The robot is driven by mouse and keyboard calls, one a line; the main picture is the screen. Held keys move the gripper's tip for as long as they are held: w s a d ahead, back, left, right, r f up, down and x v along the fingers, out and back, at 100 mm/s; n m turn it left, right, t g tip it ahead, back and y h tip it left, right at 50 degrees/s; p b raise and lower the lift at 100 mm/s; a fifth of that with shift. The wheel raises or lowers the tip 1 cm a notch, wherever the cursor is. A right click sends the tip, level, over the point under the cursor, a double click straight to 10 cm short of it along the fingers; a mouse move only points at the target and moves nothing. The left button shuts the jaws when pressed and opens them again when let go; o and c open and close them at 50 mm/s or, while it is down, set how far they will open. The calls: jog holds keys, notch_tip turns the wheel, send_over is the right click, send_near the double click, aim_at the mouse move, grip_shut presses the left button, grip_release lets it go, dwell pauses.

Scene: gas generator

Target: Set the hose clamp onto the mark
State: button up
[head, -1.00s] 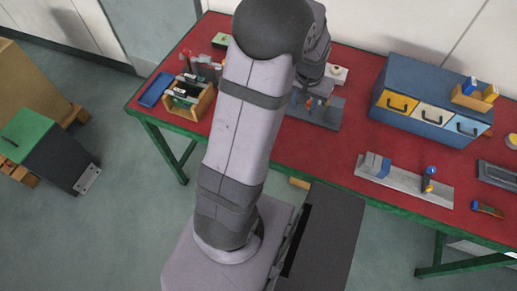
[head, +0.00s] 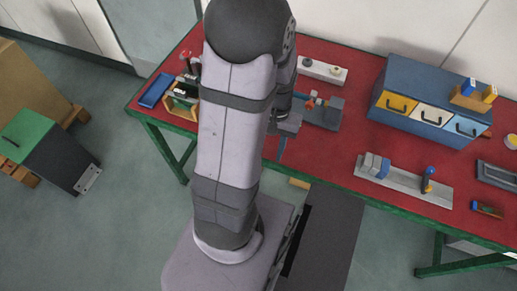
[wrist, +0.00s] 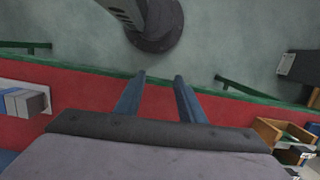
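I cannot make out the hose clamp or the mark for certain in either view. A grey fixture plate (head: 324,112) with small orange and blue parts stands on the red table, partly behind my arm. My gripper (head: 281,150) is in front and to the left of it, over the table's front part, partly hidden by my arm. In the wrist view my gripper (wrist: 160,80) shows two blue fingers standing apart with nothing between them. Red table top and the green front edge show beyond the fingers.
A wooden box (wrist: 283,138) lies right in the wrist view. A pale plate with a grey-blue block (head: 403,183), blue drawer cabinet (head: 405,72) and white bar with round knobs (head: 322,70) stand on the table (head: 338,150). Table between plate and cabinet is clear.

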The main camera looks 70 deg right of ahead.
jog(key=shift+w+a+r+n, duration=0.25)
jog(key=shift+w+a+n, duration=0.1)
jog(key=shift+w+a, duration=0.3)
jog(key=shift+w+a+r+n, duration=0.25)
jog(key=shift+w+a+n, duration=0.1)
jog(key=shift+w+a, duration=0.3)
jog(key=shift+d, duration=0.15)
jog(key=m+h+p, duration=0.1)
jog(key=m+h, duration=0.1)
jog(key=h, duration=0.5)
send_near(314, 94)
jog(key=shift+d+f, duration=0.25)
jog(key=shift+d, duration=0.2)
jog(key=shift+y, duration=0.3)
jog(key=shift+p+x, duration=1.25)
jog(key=shift+x, duration=2.45)
